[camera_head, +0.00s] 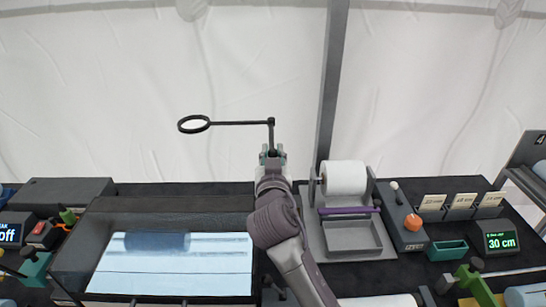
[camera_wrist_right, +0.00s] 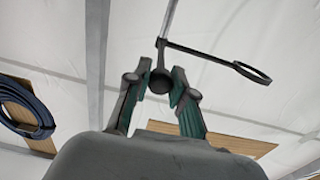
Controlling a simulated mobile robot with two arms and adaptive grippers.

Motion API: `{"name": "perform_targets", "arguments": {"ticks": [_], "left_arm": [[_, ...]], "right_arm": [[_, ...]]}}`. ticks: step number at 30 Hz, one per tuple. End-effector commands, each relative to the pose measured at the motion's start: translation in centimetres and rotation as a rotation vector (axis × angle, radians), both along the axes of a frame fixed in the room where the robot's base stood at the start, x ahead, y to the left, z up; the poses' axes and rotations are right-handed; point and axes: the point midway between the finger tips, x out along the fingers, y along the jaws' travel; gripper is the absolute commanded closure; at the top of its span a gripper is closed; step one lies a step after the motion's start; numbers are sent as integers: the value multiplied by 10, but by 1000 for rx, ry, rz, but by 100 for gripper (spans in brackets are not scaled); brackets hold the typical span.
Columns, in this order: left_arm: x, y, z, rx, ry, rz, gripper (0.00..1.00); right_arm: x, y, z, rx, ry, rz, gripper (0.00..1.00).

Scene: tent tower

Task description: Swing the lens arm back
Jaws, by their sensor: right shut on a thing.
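The lens arm (camera_head: 240,123) is a thin black bar above the table, with a ring lens (camera_head: 193,124) at its left end and a short upright post at its right end. My right gripper (camera_head: 272,151) is at the bottom of that post. In the right wrist view the fingers (camera_wrist_right: 158,79) are around a dark round knob (camera_wrist_right: 160,83) below the post, and the bar (camera_wrist_right: 205,54) runs right to the ring (camera_wrist_right: 252,73). The right gripper is shut on the knob. My left gripper is not in view.
A dark tray (camera_head: 80,252) with a pale blue sheet (camera_head: 175,270) is at left. A white paper roll (camera_head: 345,178) in a grey holder (camera_head: 352,253), a lever box (camera_head: 402,222) and a green "30 cm" display (camera_head: 500,243) are at right. The tent wall is behind.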

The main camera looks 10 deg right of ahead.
Motion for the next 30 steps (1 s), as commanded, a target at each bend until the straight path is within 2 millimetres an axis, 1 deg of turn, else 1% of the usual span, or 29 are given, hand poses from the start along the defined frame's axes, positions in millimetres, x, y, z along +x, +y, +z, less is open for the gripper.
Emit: {"name": "perform_targets", "arguments": {"ticks": [3,9,10,12,14,23,26,30], "left_arm": [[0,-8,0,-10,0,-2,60],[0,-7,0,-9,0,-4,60],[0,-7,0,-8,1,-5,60],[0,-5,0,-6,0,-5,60],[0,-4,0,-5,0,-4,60],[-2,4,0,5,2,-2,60],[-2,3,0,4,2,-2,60],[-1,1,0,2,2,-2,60]], "right_arm": [[0,1,2,2,-4,3,100],[0,2,3,1,-6,4,100],[0,2,3,1,-6,4,72],[0,2,3,2,-5,4,60],[0,1,2,2,-5,3,51],[-1,1,1,1,-2,2,51],[-8,2,1,2,-3,3,51],[-31,4,0,5,-1,3,51]]}}
